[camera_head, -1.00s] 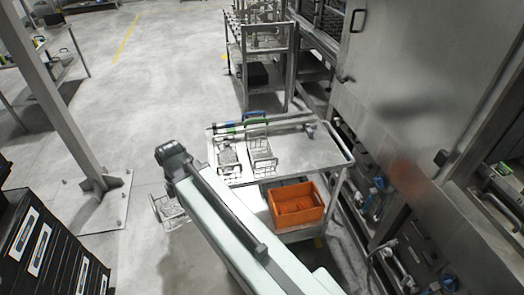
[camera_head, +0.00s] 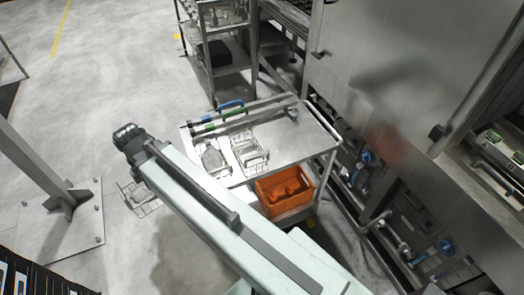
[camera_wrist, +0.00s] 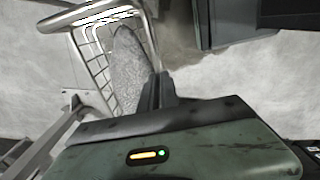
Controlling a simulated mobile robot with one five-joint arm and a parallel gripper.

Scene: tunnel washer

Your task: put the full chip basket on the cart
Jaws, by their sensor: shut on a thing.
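My gripper (camera_wrist: 156,92) is shut on a wire basket (camera_wrist: 98,68), seen close up in the wrist view. A grey speckled mass, like metal chips, shows inside its wires. In the head view the held basket (camera_head: 137,198) shows beside my arm, over the floor and left of the cart; the arm hides the gripper there. The steel cart (camera_head: 290,148) stands right of it. On its top are one wire basket with grey contents (camera_head: 212,160) and another wire basket (camera_head: 249,150) that looks empty.
An orange crate (camera_head: 285,191) sits on the cart's lower shelf. Rods with blue and green parts lie along the cart's back edge. A rack (camera_head: 215,60) stands behind, the washer (camera_head: 400,75) at right, a post (camera_head: 50,190) at left. The cart top's right part is clear.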

